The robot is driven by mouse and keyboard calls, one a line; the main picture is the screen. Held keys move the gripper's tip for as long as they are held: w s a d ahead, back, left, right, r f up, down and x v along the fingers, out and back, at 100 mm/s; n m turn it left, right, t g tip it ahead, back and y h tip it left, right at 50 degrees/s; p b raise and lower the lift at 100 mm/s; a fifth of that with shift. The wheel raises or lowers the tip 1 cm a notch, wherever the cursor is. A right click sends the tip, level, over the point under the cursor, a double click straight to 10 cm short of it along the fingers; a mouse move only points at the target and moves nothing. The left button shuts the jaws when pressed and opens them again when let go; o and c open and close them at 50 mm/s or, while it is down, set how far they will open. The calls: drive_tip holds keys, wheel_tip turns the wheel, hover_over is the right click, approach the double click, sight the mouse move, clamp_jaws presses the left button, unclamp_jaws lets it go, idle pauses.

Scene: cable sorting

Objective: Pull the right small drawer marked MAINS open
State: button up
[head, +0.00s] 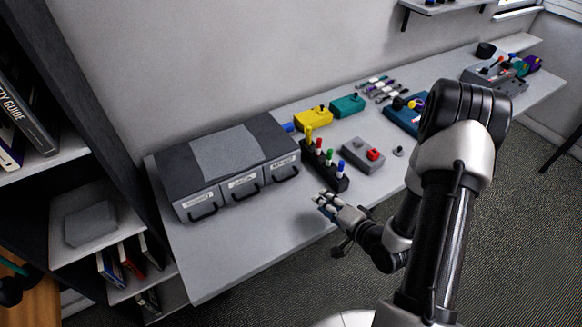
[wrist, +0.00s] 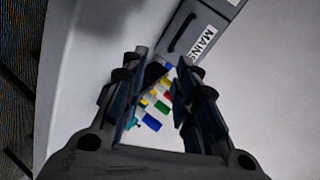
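A grey drawer unit (head: 185,195) stands at the left of the table, with three small drawers side by side, all flush and closed. The right small drawer (head: 282,172) has a dark bar handle; its label is too small to read here. In the wrist view the MAINS label (wrist: 205,40) reads clearly, beside the dark handle (wrist: 181,32) of that drawer, near the top. My gripper (head: 324,202) is open and empty, over the table's front edge, to the right of and apart from the handle. Its spread fingers (wrist: 163,66) also show in the wrist view.
A grey box with a red button (head: 365,155) and yellow (head: 313,119) and teal (head: 347,105) boxes lie farther back. The table (head: 225,245) is clear before the drawers.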

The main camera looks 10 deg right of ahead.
drive_tip(key=s+m, duration=0.1)
drive_tip(key=s+m+t, duration=0.1)
drive_tip(key=shift+a+f+m, duration=0.15)
drive_tip(key=shift+a+m, duration=0.15)
drive_tip(key=shift+a, duration=0.1)
drive_tip(key=shift+s+m+t+y, duration=0.1)
drive_tip(key=shift+m+t+y, duration=0.2)
drive_tip(key=shift+t, duration=0.1)
drive_tip(key=shift+a, duration=0.1)
drive_tip(key=b, duration=0.3)
approach(275, 170)
drive_tip(key=w+f, duration=0.1)
drive_tip(key=w, duration=0.1)
drive_tip(key=w+d+f, duration=0.1)
drive_tip(key=w+f, duration=0.1)
drive_tip(key=w+d+f, duration=0.1)
drive_tip(key=w, duration=0.1)
drive_tip(key=shift+w+d+f, duration=0.1)
drive_tip(key=shift+d+f, duration=0.1)
drive_tip(key=shift+f, duration=0.15)
drive_tip(key=shift+c, duration=0.2)
clamp_jaws()
